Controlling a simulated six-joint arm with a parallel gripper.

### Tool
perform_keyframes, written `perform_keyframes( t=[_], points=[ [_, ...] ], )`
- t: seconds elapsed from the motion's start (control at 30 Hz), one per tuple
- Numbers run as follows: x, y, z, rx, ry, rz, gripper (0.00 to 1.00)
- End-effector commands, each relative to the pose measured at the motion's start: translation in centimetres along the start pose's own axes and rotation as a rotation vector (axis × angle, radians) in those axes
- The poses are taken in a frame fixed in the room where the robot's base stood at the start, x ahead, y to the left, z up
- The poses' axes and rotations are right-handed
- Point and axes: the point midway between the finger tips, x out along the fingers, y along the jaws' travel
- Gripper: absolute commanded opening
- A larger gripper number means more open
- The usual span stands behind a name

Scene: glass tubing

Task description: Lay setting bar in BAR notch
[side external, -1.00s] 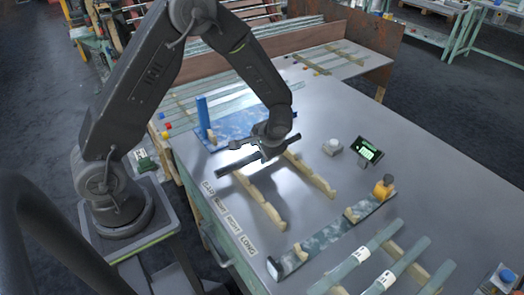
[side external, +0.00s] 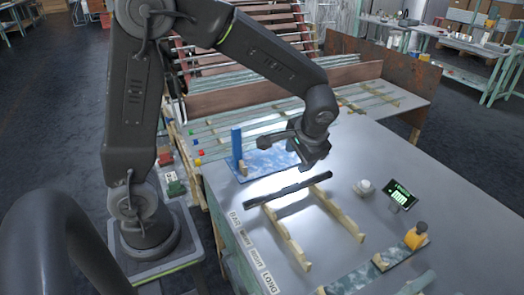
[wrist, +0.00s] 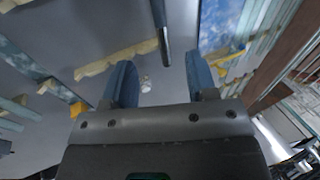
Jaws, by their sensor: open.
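The setting bar (side external: 290,186) is a slim dark rod. It lies across the far ends of the two pale wooden rails, the left rail (side external: 287,238) and the right rail (side external: 338,213), level with the BAR label (side external: 235,217). The notch under it is too small to see, so I cannot tell how deep it sits. My gripper (side external: 312,166) is above and behind the bar, apart from it. In the wrist view, my gripper (wrist: 159,68) has its blue fingers wide apart with nothing between them; the bar (wrist: 161,25) shows beyond the fingertips.
A blue mottled board with an upright blue post (side external: 237,150) stands behind the bar. A small display (side external: 400,195), a pale round knob (side external: 364,187) and a yellow-topped fitting (side external: 416,236) are at the right. Glass tubes lie at the back. Table between the rails is clear.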

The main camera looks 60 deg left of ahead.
Motion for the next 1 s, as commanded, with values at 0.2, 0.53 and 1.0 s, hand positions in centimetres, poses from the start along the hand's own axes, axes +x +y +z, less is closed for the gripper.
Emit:
perform_keyframes(
  t=[0.2, 0.53, 1.0],
  points=[
    [-6.5, -1.7, 5.7, -0.046, 0.138, 0.155, 0.52],
    [-11.1, -1.6, 13.5, -0.076, 0.36, 0.333, 0.52],
    [-11.7, -1.2, 15.3, -0.077, 0.424, 0.375, 0.52]
  ],
)
